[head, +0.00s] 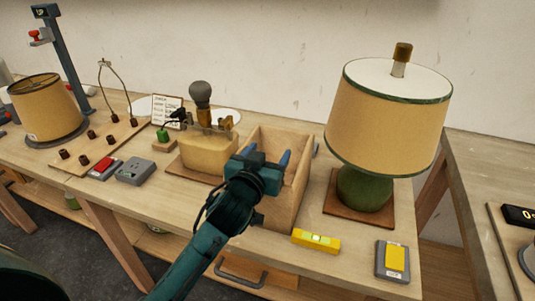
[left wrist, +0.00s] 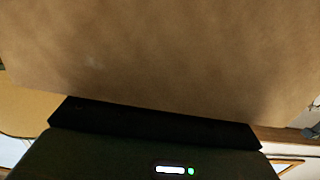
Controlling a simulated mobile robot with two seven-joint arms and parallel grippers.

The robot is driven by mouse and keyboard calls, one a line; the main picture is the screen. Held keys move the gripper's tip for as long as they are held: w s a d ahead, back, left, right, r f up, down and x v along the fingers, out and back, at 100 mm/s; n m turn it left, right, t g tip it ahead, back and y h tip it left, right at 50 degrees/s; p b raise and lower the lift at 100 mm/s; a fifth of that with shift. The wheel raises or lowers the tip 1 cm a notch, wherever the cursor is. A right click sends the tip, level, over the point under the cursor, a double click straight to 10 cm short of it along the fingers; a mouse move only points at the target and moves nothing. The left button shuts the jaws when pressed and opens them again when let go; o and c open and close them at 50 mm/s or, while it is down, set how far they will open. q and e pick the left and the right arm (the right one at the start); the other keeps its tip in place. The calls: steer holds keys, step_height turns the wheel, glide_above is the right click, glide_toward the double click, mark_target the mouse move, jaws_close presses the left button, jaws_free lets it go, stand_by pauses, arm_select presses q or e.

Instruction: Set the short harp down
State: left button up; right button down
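A wire harp (head: 121,88) stands upright on the wooden peg board (head: 75,168) at the left; I cannot tell whether it is the short one. My left gripper (head: 267,156) is over the open wooden box (head: 292,190), with its blue fingers spread apart. I see no harp between the fingers, though the gripper's own body hides part of that space. In the left wrist view a plain brown surface (left wrist: 170,60) fills most of the picture, and no harp shows there. My right gripper is not in view.
A tan block (head: 208,153) with a grey bulb (head: 200,94) stands left of the box. A green lamp (head: 365,187) with a large shade (head: 388,115) stands right. A yellow level (head: 316,240) and a grey-yellow device (head: 394,261) lie near the front edge.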

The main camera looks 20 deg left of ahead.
arm_select(q)
steer(key=shift+f, duration=0.5)
steer(key=s+r, duration=0.3)
steer(key=s, duration=0.9)
steer(key=s+d+f+m+g+h, duration=0.1)
steer(key=s+f, duration=0.4)
steer(key=f, duration=0.6)
steer(key=s+d+f+m+g+h, duration=0.1)
steer(key=s+f+g, duration=0.3)
steer(key=f, duration=0.7)
steer(key=shift+s+d+f+m+h, duration=0.35)
steer(key=shift+s+d+h, duration=0.3)
steer(key=shift+s+h, duration=0.4)
steer(key=shift+s, duration=0.15)
